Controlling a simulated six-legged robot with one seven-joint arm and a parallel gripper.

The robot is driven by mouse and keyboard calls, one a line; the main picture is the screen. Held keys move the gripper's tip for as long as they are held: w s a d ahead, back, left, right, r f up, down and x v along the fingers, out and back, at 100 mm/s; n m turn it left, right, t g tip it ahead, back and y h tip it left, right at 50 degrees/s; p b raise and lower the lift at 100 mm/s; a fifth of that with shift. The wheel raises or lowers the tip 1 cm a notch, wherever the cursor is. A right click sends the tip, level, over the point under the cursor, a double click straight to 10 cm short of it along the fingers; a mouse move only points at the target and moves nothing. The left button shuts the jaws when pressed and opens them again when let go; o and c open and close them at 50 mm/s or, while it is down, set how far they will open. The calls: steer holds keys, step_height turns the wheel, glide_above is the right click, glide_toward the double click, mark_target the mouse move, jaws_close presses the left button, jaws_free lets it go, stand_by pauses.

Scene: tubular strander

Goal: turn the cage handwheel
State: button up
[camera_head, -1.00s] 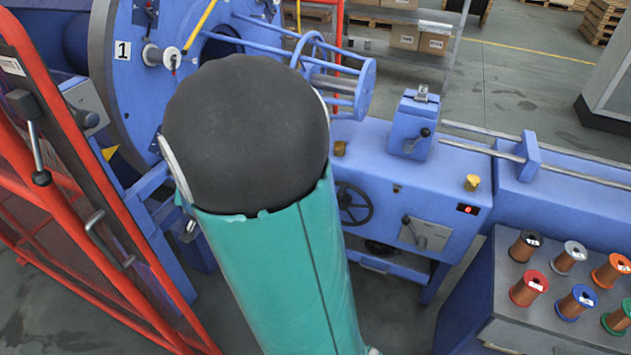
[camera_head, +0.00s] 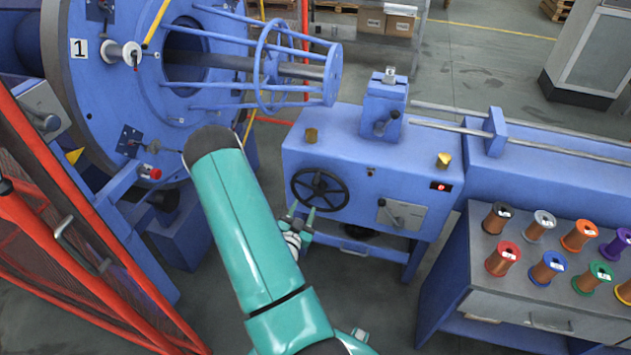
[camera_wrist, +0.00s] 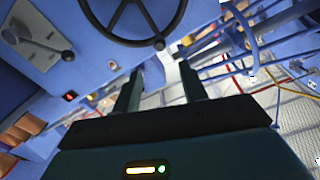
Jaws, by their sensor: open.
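The handwheel (camera_head: 320,190) is a dark spoked wheel with a small knob, on the front face of the blue machine housing (camera_head: 345,140). In the wrist view the handwheel (camera_wrist: 133,18) is at the top, partly cut off by the frame edge, with its knob at the lower right of the rim. My gripper (camera_head: 302,212) is just below the wheel in the head view. In the wrist view my gripper (camera_wrist: 162,78) has its two dark fingers apart with nothing between them. The fingertips point toward the wheel's lower rim; whether they touch it cannot be told.
A lever panel (camera_head: 400,214) is right of the wheel. The blue cage (camera_head: 265,65) and large disc stand at upper left. A red mesh gate (camera_head: 75,240) is at left. A bench (camera_head: 520,285) with several coloured spools is at right.

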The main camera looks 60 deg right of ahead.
mark_target(314, 185)
steer(key=d, duration=0.4)
steer(key=w+d, duration=0.1)
steer(key=d, duration=0.4)
steer(key=w+d, duration=0.1)
steer(key=d, duration=0.3)
steer(key=shift+d, duration=0.3)
